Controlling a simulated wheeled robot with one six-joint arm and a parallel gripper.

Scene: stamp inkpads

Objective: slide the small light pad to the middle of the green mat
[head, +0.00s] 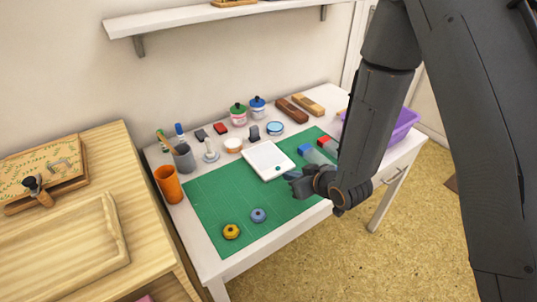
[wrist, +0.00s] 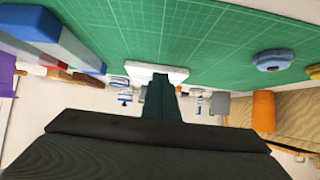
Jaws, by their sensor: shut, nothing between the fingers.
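The small light pad (head: 265,158) is a flat white square lying at the far side of the green mat (head: 215,205), across its back edge. A small dark spot shows near its front right corner. In the wrist view the pad (wrist: 142,70) shows as a thin white slab just beyond my gripper. My gripper (head: 291,178) is shut and empty, low over the mat at the pad's near right side. In the wrist view its dark fingers (wrist: 160,98) overlap the pad and hide part of it. I cannot tell whether they touch it.
A blue ring (head: 258,215) and a yellow ring (head: 231,231) lie on the mat's near part. Blue and red blocks (head: 324,141) lie right of the pad. An orange cup (head: 168,184) and a grey cup (head: 184,158) stand left. The mat's middle is clear.

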